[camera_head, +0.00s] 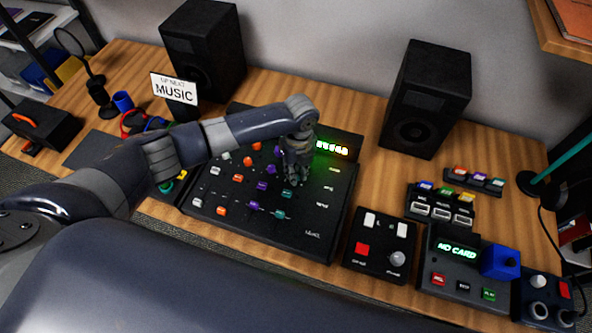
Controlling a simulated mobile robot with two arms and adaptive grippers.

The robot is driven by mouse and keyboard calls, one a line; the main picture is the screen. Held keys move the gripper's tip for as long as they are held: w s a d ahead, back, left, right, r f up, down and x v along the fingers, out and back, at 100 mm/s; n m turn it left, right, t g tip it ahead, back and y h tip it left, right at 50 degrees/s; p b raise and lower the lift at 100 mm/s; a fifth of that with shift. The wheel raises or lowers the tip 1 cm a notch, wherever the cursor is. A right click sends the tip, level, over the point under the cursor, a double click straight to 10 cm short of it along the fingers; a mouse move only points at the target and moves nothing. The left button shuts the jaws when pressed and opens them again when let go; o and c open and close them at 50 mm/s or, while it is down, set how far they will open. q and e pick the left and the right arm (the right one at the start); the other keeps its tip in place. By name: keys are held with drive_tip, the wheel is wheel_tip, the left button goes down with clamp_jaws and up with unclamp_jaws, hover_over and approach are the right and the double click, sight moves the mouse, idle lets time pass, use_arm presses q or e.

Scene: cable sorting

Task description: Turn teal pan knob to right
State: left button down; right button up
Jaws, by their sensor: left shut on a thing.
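The black mixer (325,218) lies on the wooden desk, with columns of white, orange, purple and teal controls. A teal knob (287,194) shows just below my left gripper, and a teal control (279,214) shows lower in the same column. My left gripper (292,180) points down at the upper part of the teal column and is shut on a knob there. Its fingers hide that knob, so I cannot tell its color or pointer angle. My right gripper is not in view.
Two black speakers (204,50) (425,100) stand behind the mixer. A "MUSIC" sign (174,88) is at the back left. A small switch box (378,243) and a "NO CARD" device (460,268) with a blue block (500,263) sit to the right.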

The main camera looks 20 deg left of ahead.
use_arm(q)
drive_tip(key=c, duration=1.5)
unclamp_jaws()
drive_tip(key=shift+o, duration=0.2)
drive_tip(key=shift+r, duration=0.1)
wheel_tip(320, 180, up, 12)
drive_tip(key=shift+w+d, duration=0.15)
drive_tip(key=shift+d, duration=0.05)
